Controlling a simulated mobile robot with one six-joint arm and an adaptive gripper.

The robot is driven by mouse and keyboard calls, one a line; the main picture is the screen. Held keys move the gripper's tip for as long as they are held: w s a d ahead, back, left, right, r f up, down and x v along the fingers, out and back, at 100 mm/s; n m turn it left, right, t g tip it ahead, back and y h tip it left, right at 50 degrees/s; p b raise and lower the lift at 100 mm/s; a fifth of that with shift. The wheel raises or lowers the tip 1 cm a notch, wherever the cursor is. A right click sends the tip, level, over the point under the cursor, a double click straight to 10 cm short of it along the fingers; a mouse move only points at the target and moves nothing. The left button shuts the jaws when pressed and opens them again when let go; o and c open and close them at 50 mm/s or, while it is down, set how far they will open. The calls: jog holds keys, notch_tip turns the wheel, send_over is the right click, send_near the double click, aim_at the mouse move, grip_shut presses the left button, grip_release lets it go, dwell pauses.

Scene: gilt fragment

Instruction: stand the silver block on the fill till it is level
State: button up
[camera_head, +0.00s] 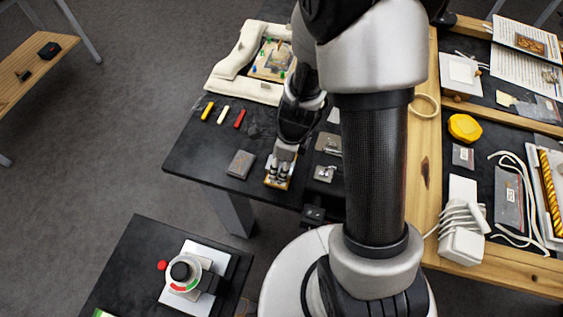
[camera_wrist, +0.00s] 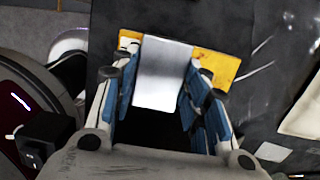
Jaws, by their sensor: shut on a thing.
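My gripper (camera_head: 281,174) is low over the front part of the black table. In the wrist view the gripper (camera_wrist: 160,95) is shut on the silver block (camera_wrist: 163,70), a smooth pale-grey block between its blue-padded fingers. A yellow-orange piece (camera_wrist: 217,67) shows behind the block and to both sides of it; its edge also shows in the head view (camera_head: 270,183). I cannot tell whether the block touches it. A gilt fragment (camera_head: 272,62) with small coloured pins lies inside a white padded surround (camera_head: 224,86) at the back. I cannot make out the fill.
A dark grey slab (camera_head: 241,163) lies left of my gripper. Small metal pieces (camera_head: 324,173) lie to its right. Yellow, white and red sticks (camera_head: 239,118) lie between it and the padded surround. A round dial device (camera_head: 183,273) stands on a separate black surface at lower left.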

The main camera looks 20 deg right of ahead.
jog(key=shift+f, duration=0.2)
jog(key=o, duration=1.3)
jog(key=shift+c, duration=0.2)
notch_tip(320, 180, up, 20)
jog(key=s+n+t+p, duration=0.1)
jog(key=s+n+p, duration=0.1)
jog(key=n+p, duration=0.45)
jog(key=s+r+n+t+h, duration=0.1)
jog(key=s+r+n+t, duration=0.1)
jog(key=s+r+n, duration=1.1)
jog(key=r+n, duration=0.1)
jog(key=n, duration=0.4)
jog(key=shift+r+t, duration=0.3)
jog(key=shift+r, duration=0.1)
jog(key=shift+n, duration=0.25)
